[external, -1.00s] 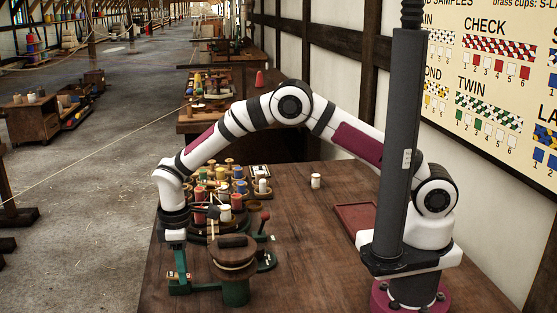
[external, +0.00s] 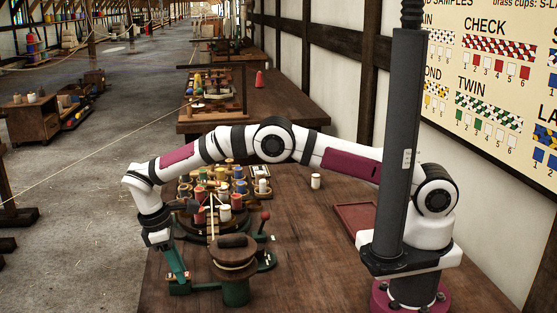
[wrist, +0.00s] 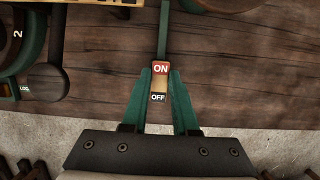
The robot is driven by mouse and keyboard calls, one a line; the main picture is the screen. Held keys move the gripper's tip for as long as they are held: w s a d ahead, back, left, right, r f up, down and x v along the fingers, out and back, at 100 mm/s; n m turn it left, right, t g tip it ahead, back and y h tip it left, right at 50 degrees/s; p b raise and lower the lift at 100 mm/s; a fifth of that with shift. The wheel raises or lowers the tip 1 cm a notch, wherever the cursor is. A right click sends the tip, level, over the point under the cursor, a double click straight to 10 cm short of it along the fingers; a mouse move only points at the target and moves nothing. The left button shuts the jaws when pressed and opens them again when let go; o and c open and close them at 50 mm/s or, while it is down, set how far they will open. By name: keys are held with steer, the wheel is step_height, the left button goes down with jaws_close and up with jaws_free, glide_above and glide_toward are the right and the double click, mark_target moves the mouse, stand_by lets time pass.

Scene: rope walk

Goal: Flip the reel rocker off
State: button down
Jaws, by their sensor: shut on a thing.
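The reel rocker (wrist: 158,84) is a small block in the wrist view, with a red ON label at its upper end, a pale middle and a dark OFF label at its lower end. My gripper (wrist: 160,75) has its two green fingers shut on the rocker, one on each side. In the external view my gripper (external: 184,277) leans, with its tips down and to the right, at the left front of the bench. The rocker is mostly hidden there by the fingers. I cannot tell from these frames which side of it is pressed down.
A round wooden-topped reel (external: 233,252) on a green base stands just right of my gripper. A lone white spool (external: 316,181) and a red tray (external: 356,216) lie right; the bench between is bare.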

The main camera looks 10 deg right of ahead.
mark_target(172, 276)
steer(key=c, duration=0.7)
jaws_free()
steer(key=v, duration=0.7)
steer(key=shift+a+r, duration=0.1)
steer(key=shift+r, duration=0.2)
